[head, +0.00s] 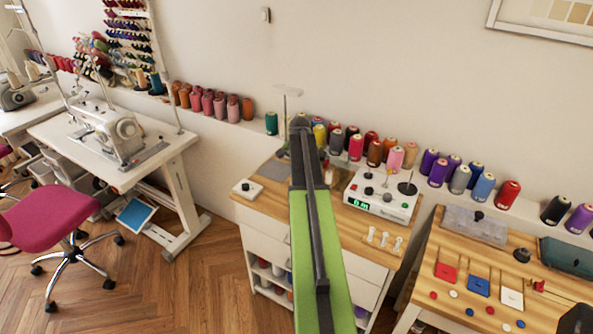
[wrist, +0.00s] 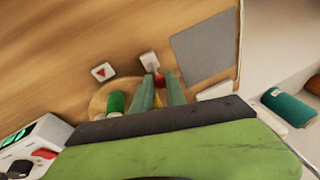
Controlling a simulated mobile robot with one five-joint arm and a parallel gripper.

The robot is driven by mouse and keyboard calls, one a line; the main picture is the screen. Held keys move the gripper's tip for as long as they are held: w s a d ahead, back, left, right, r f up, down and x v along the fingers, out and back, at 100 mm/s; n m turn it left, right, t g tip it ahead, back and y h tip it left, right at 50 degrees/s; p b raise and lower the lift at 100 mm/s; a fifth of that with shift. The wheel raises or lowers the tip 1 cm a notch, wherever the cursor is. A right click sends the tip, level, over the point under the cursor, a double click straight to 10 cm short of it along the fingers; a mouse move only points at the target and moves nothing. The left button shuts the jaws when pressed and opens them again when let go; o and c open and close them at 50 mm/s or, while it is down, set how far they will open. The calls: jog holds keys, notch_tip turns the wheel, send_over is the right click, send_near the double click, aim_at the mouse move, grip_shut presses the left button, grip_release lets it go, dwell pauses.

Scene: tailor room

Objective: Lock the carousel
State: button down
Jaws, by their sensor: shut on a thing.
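In the wrist view a round wooden disc (wrist: 94,104), which looks like the carousel, lies on the wooden tabletop, partly hidden by my gripper. A green spool (wrist: 115,103) stands on it. My gripper (wrist: 160,84) is over the disc's right part, with its two grey-green fingers close together. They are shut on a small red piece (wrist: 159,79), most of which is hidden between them. Something yellow shows lower between the fingers. A white block with a red triangle (wrist: 103,71) and another white block (wrist: 149,61) sit just beyond the disc. In the head view my arm hides the disc and gripper.
A grey mat (wrist: 206,48) lies to the right on the table. A white machine with a green display (head: 382,192) stands right of my arm. White pegs (head: 384,238) are at the table's front. Thread cones line the wall ledge, including a teal one (wrist: 288,107).

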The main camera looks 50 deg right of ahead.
jog(key=a+h+b, duration=0.1)
jog(key=h+b, duration=0.1)
jog(key=s+a+f+t+h+b, duration=0.1)
jog(key=h+b, duration=0.1)
jog(key=shift+a, duration=0.3)
jog(key=h+b, duration=0.1)
jog(key=b, duration=0.1)
jog(key=a+h+b, duration=0.1)
jog(key=b, duration=0.1)
jog(key=shift+s+f+n+t+h, duration=0.1)
jog(key=shift+f+n+t+h, duration=0.05)
jog(key=shift+n+t+h, duration=0.2)
jog(key=shift+a+h+b, duration=0.1)
jog(key=shift+h+b, duration=0.25)
jog(key=shift+b, duration=0.25)
jog(key=shift+t, duration=0.25)
jog(key=c, duration=1.3)
grip_release()
jog(key=shift+r, duration=0.2)
jog(key=shift+c, duration=0.2)
jog(key=shift+a, duration=0.1)
